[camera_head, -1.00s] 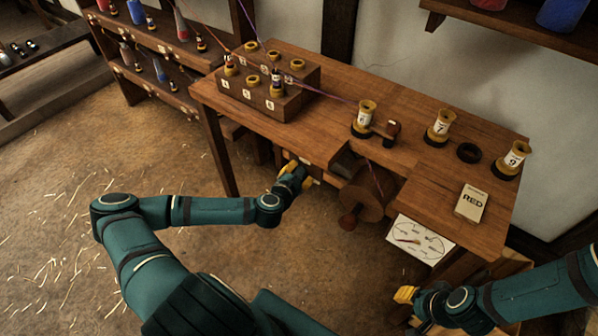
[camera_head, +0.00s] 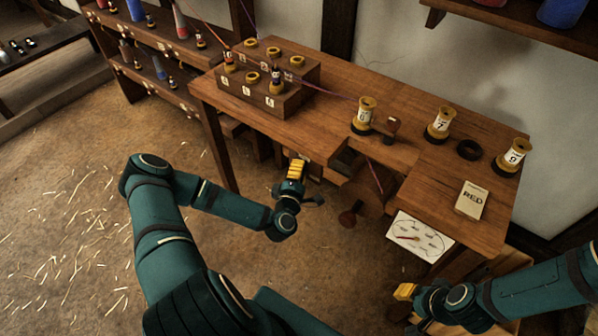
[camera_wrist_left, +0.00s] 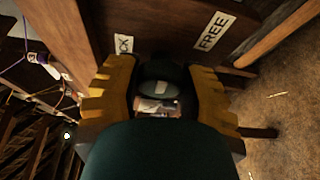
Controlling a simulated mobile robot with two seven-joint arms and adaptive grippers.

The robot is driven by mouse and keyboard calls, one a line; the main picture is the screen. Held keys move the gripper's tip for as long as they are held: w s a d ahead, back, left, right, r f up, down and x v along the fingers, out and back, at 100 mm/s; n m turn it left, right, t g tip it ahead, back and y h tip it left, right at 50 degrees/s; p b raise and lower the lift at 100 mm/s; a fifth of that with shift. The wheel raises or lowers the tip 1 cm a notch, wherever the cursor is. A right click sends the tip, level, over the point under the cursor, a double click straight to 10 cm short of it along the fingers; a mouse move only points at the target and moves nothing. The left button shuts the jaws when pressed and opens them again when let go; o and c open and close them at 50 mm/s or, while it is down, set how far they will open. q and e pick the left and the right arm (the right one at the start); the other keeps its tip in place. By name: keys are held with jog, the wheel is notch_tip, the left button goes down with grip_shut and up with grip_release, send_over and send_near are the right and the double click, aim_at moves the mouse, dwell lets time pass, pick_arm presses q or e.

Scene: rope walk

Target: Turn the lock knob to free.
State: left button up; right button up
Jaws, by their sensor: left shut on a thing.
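My left gripper (camera_head: 296,172) is at the front of the wooden bench, below the top's edge, with yellow fingers pointing up. In the left wrist view its ridged yellow fingers (camera_wrist_left: 161,95) stand on both sides of a dark rounded knob (camera_wrist_left: 160,72) with a pale mark, and are shut on it. A label reading FREE (camera_wrist_left: 213,31) is to the right of the knob. Another label (camera_wrist_left: 123,43), partly covered by a finger, shows the letters "CK" to the left. I cannot tell which label the knob points to. My right gripper (camera_head: 405,292) is low at the right, its finger opening unclear.
The bench top (camera_head: 340,95) carries a spool block (camera_head: 262,100), several yellow spools, a black ring (camera_head: 469,150) and a RED card (camera_head: 472,200). A wooden handle (camera_head: 351,214) projects below.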

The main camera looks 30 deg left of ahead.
pick_arm(q)
jog(key=m+t+b, duration=0.1)
jog(key=m+t, duration=0.1)
jog(key=m, duration=0.2)
jog(key=shift+a+m, duration=0.1)
jog(key=shift+m, duration=0.2)
dwell(0.4)
jog(key=o, duration=1.2)
jog(key=v, duration=1.2)
